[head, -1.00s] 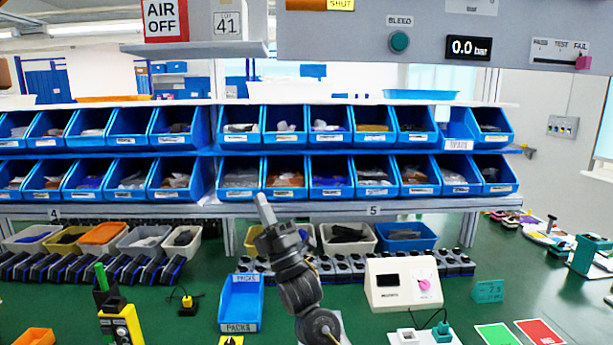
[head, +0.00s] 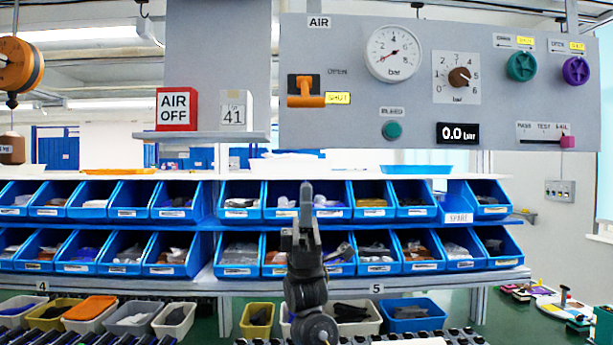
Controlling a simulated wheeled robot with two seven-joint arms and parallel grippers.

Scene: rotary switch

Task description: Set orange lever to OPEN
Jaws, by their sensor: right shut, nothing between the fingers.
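The orange lever (head: 307,99) sits at the left end of the grey panel (head: 350,120), on a dark mount. The OPEN label (head: 338,72) is above that, to the right of the lever. My right gripper (head: 306,190) points up in front of the blue bins, below the lever and apart from it. Its fingers are together with nothing between them. My left gripper is not in view.
The panel also carries a pressure gauge (head: 394,53), a brown knob (head: 459,76), a green bleed button (head: 392,130) and a 0.0 bar display (head: 457,133). A shelf with an AIR OFF sign (head: 177,110) is to the left. Blue bins fill the racks below.

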